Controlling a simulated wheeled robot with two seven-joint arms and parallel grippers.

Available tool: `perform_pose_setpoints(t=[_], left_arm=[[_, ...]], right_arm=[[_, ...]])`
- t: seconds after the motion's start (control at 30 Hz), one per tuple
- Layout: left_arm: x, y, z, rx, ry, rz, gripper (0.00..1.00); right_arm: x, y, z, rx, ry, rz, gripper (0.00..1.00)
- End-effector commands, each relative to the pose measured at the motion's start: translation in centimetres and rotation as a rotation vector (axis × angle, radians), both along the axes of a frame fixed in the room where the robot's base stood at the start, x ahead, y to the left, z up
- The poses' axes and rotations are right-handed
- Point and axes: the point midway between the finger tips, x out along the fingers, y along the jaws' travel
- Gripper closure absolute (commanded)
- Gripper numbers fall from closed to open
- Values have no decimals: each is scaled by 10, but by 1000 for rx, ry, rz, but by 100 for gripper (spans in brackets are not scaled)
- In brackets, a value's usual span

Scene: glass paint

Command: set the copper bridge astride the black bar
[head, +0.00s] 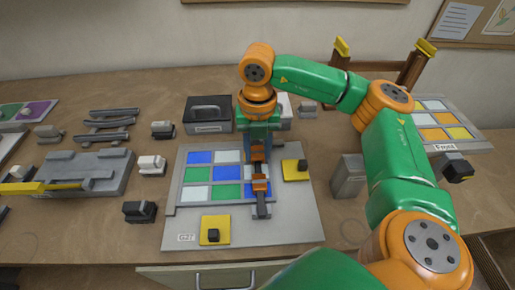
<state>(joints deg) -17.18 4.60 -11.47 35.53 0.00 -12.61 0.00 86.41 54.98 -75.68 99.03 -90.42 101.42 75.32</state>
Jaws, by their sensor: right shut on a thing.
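My right gripper (259,165) reaches down over the middle of a panel of coloured glass squares (199,173). It is shut on a small orange-brown piece, which looks like the copper bridge (260,185). A dark bar, which looks like the black bar (263,210), shows just below the piece, near the panel's front edge. The piece appears over or on the bar; I cannot tell whether it touches or straddles it. The gripper hides the bar's far part. My left gripper is not in view.
Two yellow pads with black knobs (213,236) (302,164) sit on the grey board (275,236). A dark lidded box (208,108) stands behind. A grey block (348,176) stands to the right. Grey fixtures (85,170) and small clamps crowd the left. A second glass panel (437,118) lies far right.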

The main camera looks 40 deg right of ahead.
Motion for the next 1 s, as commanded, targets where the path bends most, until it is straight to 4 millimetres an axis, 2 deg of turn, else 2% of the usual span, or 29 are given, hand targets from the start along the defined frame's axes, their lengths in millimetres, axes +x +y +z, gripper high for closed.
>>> perform_pose_setpoints(t=[0.37, 0.4, 0.5, 0.53, 0.83, 1.0], left_arm=[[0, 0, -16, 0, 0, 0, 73], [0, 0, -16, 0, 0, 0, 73], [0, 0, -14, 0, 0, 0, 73], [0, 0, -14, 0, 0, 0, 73], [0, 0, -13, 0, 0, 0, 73], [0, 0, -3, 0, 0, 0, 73]], right_arm=[[0, 0, -18, 1, 1, 0, 100], [0, 0, -18, 0, 0, 0, 58], [0, 0, -16, 0, 0, 0, 31], [0, 0, -16, 0, 0, 0, 26], [0, 0, -15, 0, 0, 0, 26], [0, 0, -3, 1, -1, 0, 26]])
